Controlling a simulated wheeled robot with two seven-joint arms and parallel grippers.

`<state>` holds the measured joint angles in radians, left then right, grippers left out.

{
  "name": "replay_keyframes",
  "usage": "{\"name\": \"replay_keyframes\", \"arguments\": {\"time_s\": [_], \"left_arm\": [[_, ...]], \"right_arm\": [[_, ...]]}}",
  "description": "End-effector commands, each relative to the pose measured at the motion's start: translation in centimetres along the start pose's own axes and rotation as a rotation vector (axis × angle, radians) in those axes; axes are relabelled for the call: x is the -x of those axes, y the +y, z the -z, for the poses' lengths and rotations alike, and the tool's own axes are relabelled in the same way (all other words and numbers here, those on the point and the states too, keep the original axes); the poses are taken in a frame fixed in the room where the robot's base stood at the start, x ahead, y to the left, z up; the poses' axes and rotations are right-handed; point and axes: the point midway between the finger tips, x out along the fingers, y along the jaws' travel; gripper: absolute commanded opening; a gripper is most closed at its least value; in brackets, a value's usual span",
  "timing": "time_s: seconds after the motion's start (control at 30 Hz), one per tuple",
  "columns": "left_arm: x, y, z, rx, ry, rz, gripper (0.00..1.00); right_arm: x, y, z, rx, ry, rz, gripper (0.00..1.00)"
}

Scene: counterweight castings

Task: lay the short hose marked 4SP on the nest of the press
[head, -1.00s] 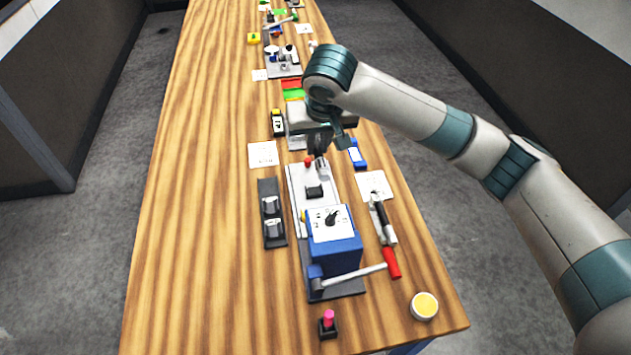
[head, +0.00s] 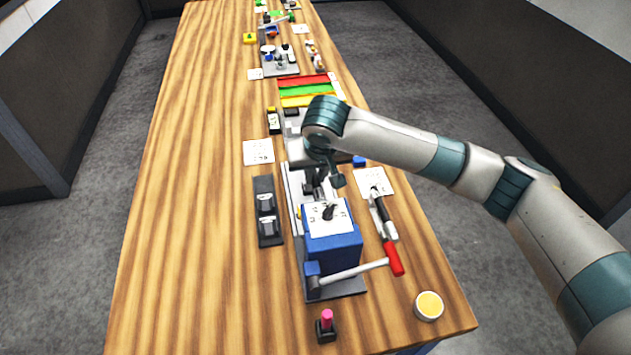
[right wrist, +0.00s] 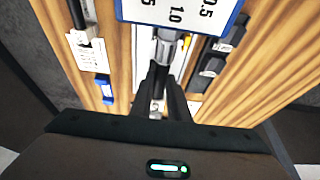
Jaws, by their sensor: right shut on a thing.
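My right gripper (head: 315,188) is shut on a short piece with a silvery end (right wrist: 166,46), seemingly the short hose. No 4SP mark can be read on it. In the right wrist view my fingers (right wrist: 167,88) point at the press and the piece is between their tips. The blue press (head: 333,245) has a white dial plate on top, which also shows in the right wrist view (right wrist: 180,8). The gripper is right at the far side of the press, over its pale base. The nest is hidden by my gripper, so I cannot tell whether the piece touches it. My left gripper is out of view.
A dark holder (head: 269,212) with two grey blocks stands left of the press. A yellow-topped tin (head: 428,306) and a pink-topped stand (head: 326,328) are in front. The table's left is clear.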

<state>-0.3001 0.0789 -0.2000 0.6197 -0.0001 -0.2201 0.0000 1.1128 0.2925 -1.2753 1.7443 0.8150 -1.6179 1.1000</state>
Motion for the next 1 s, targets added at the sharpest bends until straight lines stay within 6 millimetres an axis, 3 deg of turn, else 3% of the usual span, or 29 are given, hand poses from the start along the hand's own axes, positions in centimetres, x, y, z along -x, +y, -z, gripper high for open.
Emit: {"name": "replay_keyframes", "arguments": {"time_s": [0.57, 0.87, 1.0], "left_arm": [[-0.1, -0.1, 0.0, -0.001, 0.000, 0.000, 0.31], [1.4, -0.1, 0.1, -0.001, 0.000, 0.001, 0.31], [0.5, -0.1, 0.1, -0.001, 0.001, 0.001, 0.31]], "right_arm": [[-0.5, 0.0, -0.2, 0.000, 0.000, 0.000, 0.00], [-0.2, 0.0, -0.2, -0.001, -0.005, 0.000, 0.00], [-1.6, 0.0, -0.7, -0.001, -0.004, 0.001, 0.00]]}}
